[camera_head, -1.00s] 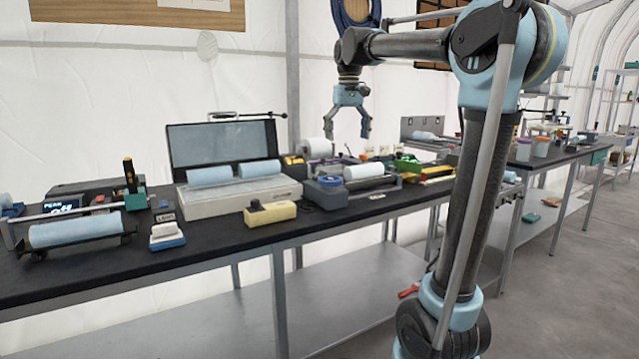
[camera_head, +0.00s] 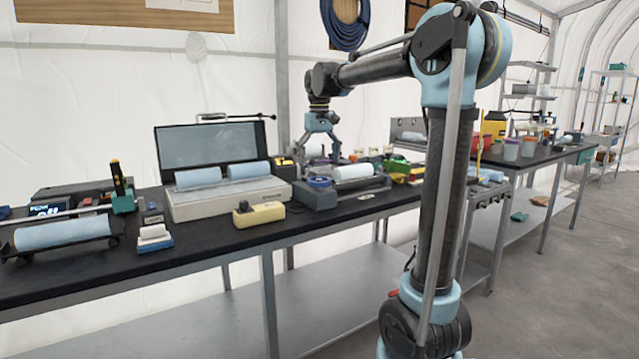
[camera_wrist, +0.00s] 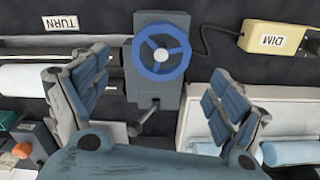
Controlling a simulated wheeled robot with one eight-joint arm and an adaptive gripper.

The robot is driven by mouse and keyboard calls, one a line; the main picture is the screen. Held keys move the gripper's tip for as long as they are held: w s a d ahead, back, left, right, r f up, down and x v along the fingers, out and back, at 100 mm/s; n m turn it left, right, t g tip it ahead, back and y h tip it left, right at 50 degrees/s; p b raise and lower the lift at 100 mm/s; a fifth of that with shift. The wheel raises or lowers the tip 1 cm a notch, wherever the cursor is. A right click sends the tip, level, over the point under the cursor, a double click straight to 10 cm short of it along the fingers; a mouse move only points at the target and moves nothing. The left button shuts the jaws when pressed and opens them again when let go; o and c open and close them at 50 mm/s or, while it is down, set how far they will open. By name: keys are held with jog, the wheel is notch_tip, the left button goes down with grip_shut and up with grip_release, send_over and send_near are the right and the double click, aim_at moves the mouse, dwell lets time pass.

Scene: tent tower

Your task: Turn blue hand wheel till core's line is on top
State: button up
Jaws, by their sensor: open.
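The blue hand wheel (camera_wrist: 161,50) sits on a grey housing (camera_wrist: 158,88) in the wrist view, between and beyond my open fingers. In the head view the wheel (camera_head: 319,182) shows small and blue on top of the grey unit, left of a white core (camera_head: 353,172) lying in a cradle. The core (camera_wrist: 28,78) also shows at the left of the wrist view; I cannot make out a line on it. My gripper (camera_wrist: 158,100) is open and empty. In the head view my gripper (camera_head: 319,158) hangs pointing down above or behind the wheel's unit, not seen touching it.
A light box with blue rolls (camera_head: 235,198) is further left. Several small tools crowd the bench to the right. Bare bench (camera_head: 310,218) lies in front.

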aim_at(319, 179)
notch_tip(319, 179, down, 7)
jog(key=shift+f, duration=0.2)
dwell(0.3)
jog(key=c, duration=1.1)
